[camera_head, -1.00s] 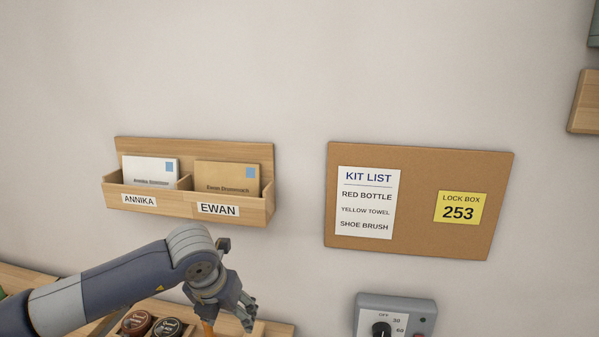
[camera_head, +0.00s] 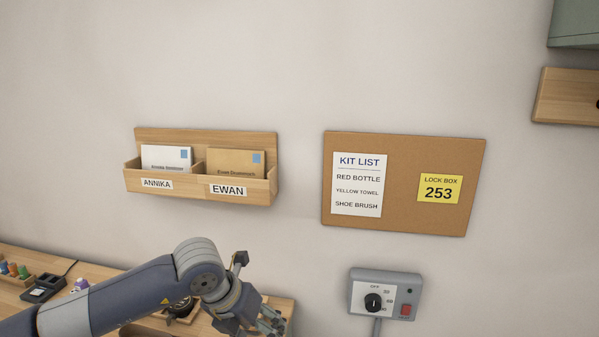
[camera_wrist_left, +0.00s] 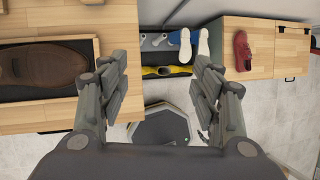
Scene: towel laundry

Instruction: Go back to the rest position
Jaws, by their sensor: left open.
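My left gripper (camera_head: 268,322) reaches in from the left in the head view, low over the right end of the wooden counter. In the left wrist view its two fingers (camera_wrist_left: 165,85) stand wide apart, with nothing between them. The floor and a shelf unit show beyond the fingers. My right gripper is not in either view.
A wooden letter rack (camera_head: 201,190) and a cork board (camera_head: 404,185) hang on the wall. A grey dial box (camera_head: 385,294) is right of my gripper. A wooden counter (camera_head: 92,268) is below. A red shoe (camera_wrist_left: 243,51) sits on a cabinet (camera_wrist_left: 262,35).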

